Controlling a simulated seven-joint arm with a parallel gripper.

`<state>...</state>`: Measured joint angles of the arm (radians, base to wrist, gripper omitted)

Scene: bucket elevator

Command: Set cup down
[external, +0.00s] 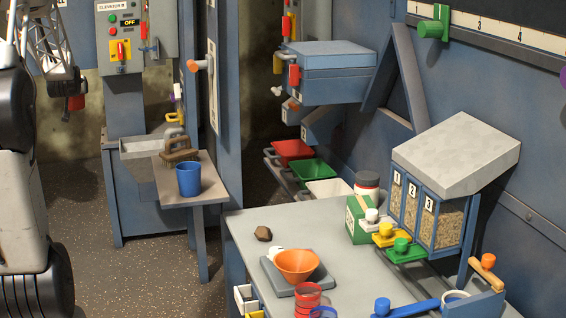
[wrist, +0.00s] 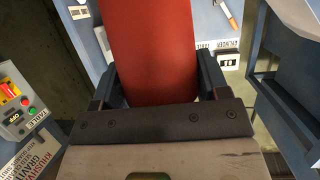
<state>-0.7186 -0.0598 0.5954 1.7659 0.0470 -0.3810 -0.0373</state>
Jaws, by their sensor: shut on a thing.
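My gripper (wrist: 157,85) is shut on a red, smooth-sided thing (wrist: 150,40), held between its two dark fingers. The top of the red thing is cut off in the wrist view, so I cannot tell for sure that it is a cup. In the external view my gripper (external: 64,84) is at the upper left, with a bit of the red thing (external: 75,103) below it, held up in the air. A blue cup (external: 188,180) stands upright on a small grey side table (external: 205,194), to the right of and below my gripper, apart from it.
A brown brush (external: 180,150) lies behind the blue cup. The main workbench (external: 243,222) holds an orange funnel (external: 297,264) on a scale, a grain dispenser (external: 450,160) and scoops.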

